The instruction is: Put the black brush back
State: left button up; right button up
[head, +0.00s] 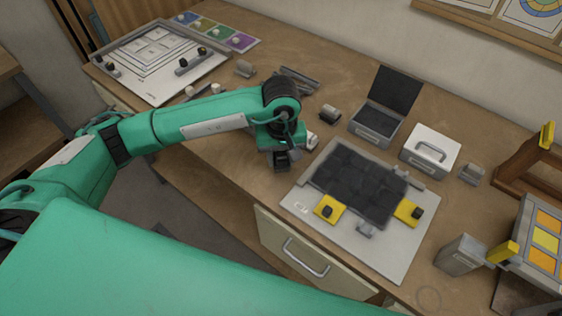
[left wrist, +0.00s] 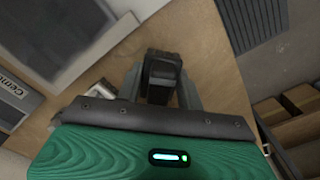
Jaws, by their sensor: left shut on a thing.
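My left gripper (head: 284,161) is over the wooden worktop, just left of the grey board with the dark panel. It is shut on a dark, blocky thing that looks like the black brush. In the left wrist view the black brush (left wrist: 163,70) shows end-on between the grey fingers of the gripper (left wrist: 161,92). The rest of the brush is hidden by the fingers. I cannot tell whether its lower end touches the worktop. My right gripper is in neither view.
The grey board (head: 378,246) carries a dark panel (head: 360,180) and two yellow pads with black knobs. Behind it are an open dark-lidded box (head: 376,124) and a white handled box (head: 430,150). A small white item (head: 312,141) is close beside the gripper.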

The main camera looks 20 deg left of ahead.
aim_at(281, 166)
pick_arm(q)
notch_tip(281, 166, down, 4)
jog(key=shift+r+p, duration=0.15)
jog(key=shift+p, duration=0.35)
jog(key=shift+f, duration=0.25)
jog(key=o, duration=1)
jog(key=shift+r, duration=0.1)
